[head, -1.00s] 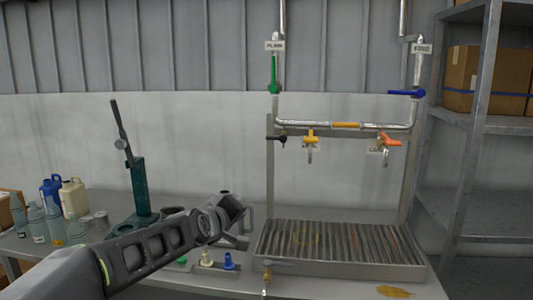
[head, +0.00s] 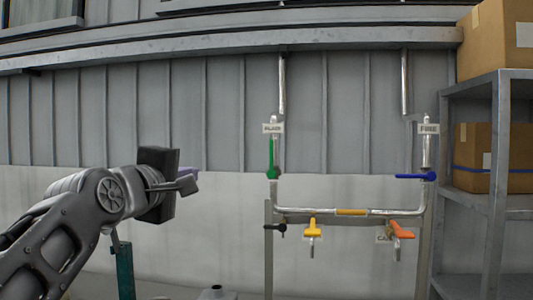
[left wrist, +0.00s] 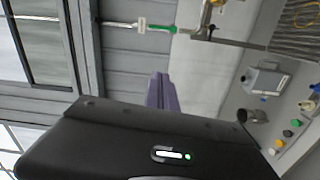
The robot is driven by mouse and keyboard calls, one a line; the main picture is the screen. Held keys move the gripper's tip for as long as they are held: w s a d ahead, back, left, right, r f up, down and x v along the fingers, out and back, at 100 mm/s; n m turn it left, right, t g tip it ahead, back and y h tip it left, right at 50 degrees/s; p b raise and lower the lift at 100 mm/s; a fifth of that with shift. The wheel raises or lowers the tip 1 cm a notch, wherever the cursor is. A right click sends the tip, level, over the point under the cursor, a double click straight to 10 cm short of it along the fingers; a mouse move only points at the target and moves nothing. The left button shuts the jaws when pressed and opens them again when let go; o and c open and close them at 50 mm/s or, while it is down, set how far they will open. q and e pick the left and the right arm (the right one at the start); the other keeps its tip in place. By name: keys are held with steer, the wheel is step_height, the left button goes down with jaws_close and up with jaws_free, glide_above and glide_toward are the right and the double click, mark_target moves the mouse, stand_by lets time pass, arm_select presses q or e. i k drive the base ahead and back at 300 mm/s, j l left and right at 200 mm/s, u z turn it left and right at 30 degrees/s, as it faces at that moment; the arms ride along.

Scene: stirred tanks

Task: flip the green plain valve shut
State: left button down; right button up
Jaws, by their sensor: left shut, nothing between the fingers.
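The green plain valve handle (head: 272,157) stands upright along the left vertical pipe, below the PLAIN label (head: 273,128). The handle also shows near the top of the left wrist view (left wrist: 158,28), in line with its pipe. My left gripper (head: 190,179) is raised to the left of the valve, clearly apart from it and a little lower. Its fingers are shut and empty; they show together in the left wrist view (left wrist: 163,92). My right gripper is not in view.
A blue handle (head: 415,176) lies across the right pipe. Below run a horizontal pipe (head: 348,212), a black handle (head: 275,227), a yellow tap (head: 312,228) and an orange tap (head: 401,230). A metal shelf (head: 497,150) with boxes stands right. Open space separates my gripper from the green valve.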

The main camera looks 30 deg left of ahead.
mark_target(271, 156)
steer(key=i+j, duration=0.15)
steer(key=i, duration=0.2)
steer(key=i+j, duration=0.2)
steer(key=i, duration=0.2)
steer(key=i+j, duration=0.15)
steer(key=i, duration=0.2)
